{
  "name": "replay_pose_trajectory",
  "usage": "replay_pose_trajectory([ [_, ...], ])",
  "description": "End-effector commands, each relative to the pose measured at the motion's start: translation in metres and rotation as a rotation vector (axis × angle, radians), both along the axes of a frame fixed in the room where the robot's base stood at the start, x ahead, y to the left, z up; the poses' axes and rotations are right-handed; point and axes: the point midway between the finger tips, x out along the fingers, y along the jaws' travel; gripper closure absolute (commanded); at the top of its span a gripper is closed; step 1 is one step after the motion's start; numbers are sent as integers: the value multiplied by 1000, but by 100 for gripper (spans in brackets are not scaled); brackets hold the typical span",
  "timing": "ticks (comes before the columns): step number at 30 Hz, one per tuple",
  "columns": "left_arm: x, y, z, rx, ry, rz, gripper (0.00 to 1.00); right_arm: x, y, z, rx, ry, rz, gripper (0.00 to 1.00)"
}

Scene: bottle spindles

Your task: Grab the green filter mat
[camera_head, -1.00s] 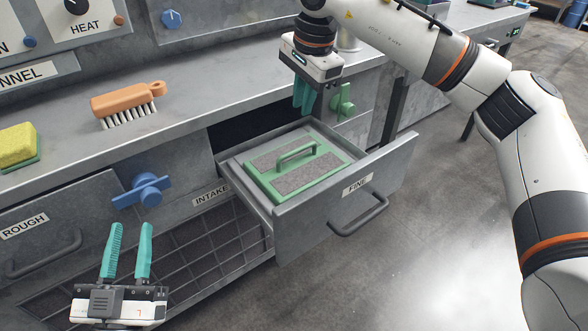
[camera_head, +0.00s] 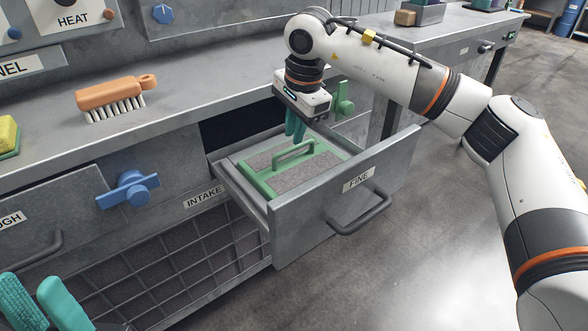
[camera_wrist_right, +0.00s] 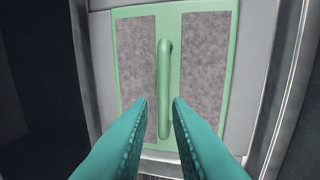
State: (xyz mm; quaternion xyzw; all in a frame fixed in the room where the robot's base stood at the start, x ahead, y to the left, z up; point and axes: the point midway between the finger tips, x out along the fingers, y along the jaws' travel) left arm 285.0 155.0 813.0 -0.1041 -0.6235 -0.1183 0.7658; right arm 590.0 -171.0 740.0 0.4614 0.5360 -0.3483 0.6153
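The green filter mat (camera_head: 297,170) is a green frame with grey mesh panels and a raised green bar handle (camera_head: 294,154). It lies in the open drawer labelled FINE (camera_head: 340,192). My right gripper (camera_head: 295,138) points down just above the mat at the handle's far side. In the right wrist view its two teal fingers (camera_wrist_right: 160,100) are apart, with the lower part of the handle (camera_wrist_right: 164,85) between their lines and nothing gripped. My left gripper (camera_head: 30,290) is at the lower left, its teal fingers apart and empty, partly cut off by the frame edge.
An orange brush (camera_head: 112,97) and a yellow-green sponge (camera_head: 8,135) lie on the counter. A blue valve knob (camera_head: 128,190) sits on the cabinet front. A green knob (camera_head: 344,98) is behind the right gripper. The drawer walls surround the mat closely.

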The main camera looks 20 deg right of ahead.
Motion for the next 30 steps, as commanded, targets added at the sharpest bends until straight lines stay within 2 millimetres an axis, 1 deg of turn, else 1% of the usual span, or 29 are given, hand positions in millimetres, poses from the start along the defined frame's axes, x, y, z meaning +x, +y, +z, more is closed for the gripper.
replay_pose_trajectory([
  [5, 0, 0, -6, 1, 2, 0, 66, 1, 0, -11, 1, 0, 0, 83],
  [11, 0, 0, -26, 1, 4, 0, 66, 5, -3, -42, -1, 2, 0, 83],
  [15, 3, -1, -24, 6, -7, 0, 66, 8, -2, -55, 0, 0, 1, 83],
  [21, 4, -1, -17, 8, -24, 0, 66, 8, -1, -54, 0, -1, 1, 83],
  [22, 4, -1, -17, 7, -24, 0, 66, 8, -1, -54, 0, -1, 1, 84],
  [24, 3, -1, -17, 6, -26, 0, 66, 8, -1, -54, 0, 0, 1, 96],
  [25, 3, -1, -16, 6, -27, 0, 66, 8, -1, -54, 0, 0, 1, 100],
  [30, 3, -1, -17, 4, -25, 1, 66, 8, -1, -53, 0, -1, 1, 100],
])
